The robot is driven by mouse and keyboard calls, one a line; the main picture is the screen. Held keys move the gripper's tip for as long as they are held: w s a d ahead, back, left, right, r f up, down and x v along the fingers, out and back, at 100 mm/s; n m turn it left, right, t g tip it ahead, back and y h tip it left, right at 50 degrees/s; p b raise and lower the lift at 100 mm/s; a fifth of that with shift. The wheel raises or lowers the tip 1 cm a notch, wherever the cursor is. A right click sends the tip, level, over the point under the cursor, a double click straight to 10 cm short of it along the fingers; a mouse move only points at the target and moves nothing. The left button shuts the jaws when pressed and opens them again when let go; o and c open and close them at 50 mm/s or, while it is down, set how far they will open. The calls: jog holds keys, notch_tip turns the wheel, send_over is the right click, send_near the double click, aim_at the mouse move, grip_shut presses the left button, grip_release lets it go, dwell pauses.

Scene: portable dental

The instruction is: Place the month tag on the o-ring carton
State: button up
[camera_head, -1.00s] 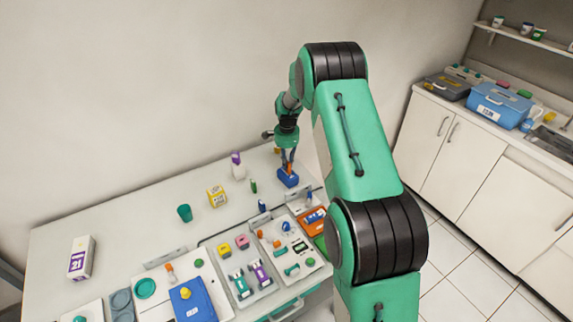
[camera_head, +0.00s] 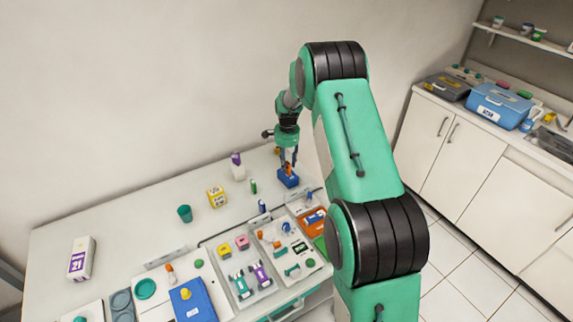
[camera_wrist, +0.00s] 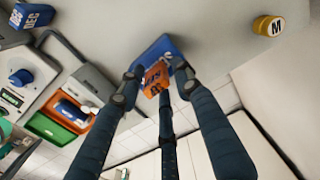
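The month tag, a small orange block with dark lettering (camera_head: 289,170), sits on top of the blue o-ring carton (camera_head: 288,181) at the table's far right end. In the wrist view the orange tag (camera_wrist: 156,78) lies over the blue carton (camera_wrist: 160,47). My gripper (camera_head: 288,164) is directly above the carton, with its fingers around the tag. In the wrist view my gripper (camera_wrist: 156,69) has fingertips on both sides of the tag, with small gaps showing. The tag's underside is hidden.
A yellow item marked M (camera_wrist: 268,26) stands nearby. A white-and-purple bottle (camera_head: 237,166), a yellow box (camera_head: 216,196) and a green cup (camera_head: 185,213) stand left of the carton. Trays with an orange bin (camera_head: 312,221) lie in front.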

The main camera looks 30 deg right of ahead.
aim_at(287, 163)
notch_tip(287, 163, up, 11)
jog(key=p, duration=0.1)
jog(key=shift+s+r+p, duration=0.2)
jog(key=shift+p, duration=0.15)
dwell(0.5)
jog(key=shift+r, duration=0.1)
jog(key=s+a+r+n+t, duration=0.1)
jog(key=s+a+r+n, duration=0.3)
jog(key=s+a+r, duration=0.7)
jog(key=s+a+r+n+t, duration=0.2)
jog(key=s+a+r+n, duration=0.2)
jog(key=s+a+r, duration=0.7)
jog(key=s+a+r+n, duration=0.1)
jog(key=s+a+n, duration=0.1)
jog(key=s, duration=0.6)
jog(key=s+a+r+n+t, duration=0.1)
jog(key=s+n, duration=0.3)
jog(key=s, duration=0.4)
jog(key=s+a+r+n+t, duration=0.1)
jog(key=s+a+r+n, duration=0.1)
jog(key=s, duration=0.6)
jog(key=shift+a+n, duration=0.4)
